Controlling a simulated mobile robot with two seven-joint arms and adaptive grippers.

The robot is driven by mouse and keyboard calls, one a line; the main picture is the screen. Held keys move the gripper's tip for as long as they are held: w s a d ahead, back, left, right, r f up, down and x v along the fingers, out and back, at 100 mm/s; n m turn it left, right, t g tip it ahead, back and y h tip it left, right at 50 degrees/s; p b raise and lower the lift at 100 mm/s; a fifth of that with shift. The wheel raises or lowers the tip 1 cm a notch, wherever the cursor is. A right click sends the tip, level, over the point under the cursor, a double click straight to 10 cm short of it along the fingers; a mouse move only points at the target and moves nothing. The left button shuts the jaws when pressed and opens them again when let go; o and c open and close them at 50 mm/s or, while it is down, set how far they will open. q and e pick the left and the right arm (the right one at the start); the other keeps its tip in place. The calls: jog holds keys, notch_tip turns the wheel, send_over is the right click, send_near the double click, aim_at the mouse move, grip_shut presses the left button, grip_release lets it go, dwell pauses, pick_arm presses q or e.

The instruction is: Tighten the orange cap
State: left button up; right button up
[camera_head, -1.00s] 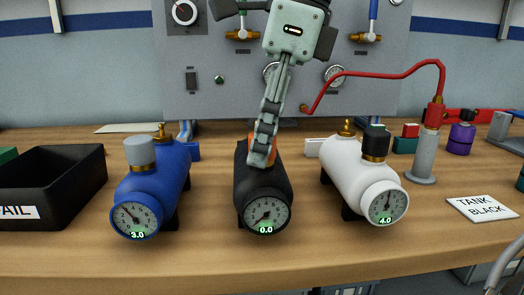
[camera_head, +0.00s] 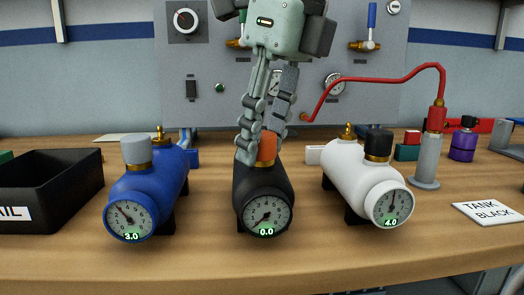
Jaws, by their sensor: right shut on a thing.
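The orange cap (camera_head: 267,147) sits on top of the black tank (camera_head: 262,188) in the middle of the bench. The tank's gauge (camera_head: 265,215) reads 0.0. My right gripper (camera_head: 262,145) reaches down from above and is shut on the orange cap, with one finger at its left front and the other behind its right side. The fingers hide part of the cap. My left gripper is not in view.
A blue tank (camera_head: 150,190) reading 3.0 stands to the left, and a white tank (camera_head: 350,165) reading 4.0 to the right. A black bin (camera_head: 75,190) is at far left. A red hose (camera_head: 385,75) runs to a grey post (camera_head: 427,155). A "TANK BLACK" card (camera_head: 487,213) lies at right.

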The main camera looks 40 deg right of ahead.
jog(key=o, duration=1)
jog(key=shift+r+n+y+p, duration=0.2)
jog(key=shift+n+y+p, duration=0.1)
jog(key=shift+n+p, duration=0.65)
jog(key=shift+f+n, duration=0.1)
jog(key=shift+n, duration=0.75)
jog(key=shift+f+n, duration=0.1)
jog(key=shift+n, duration=0.2)
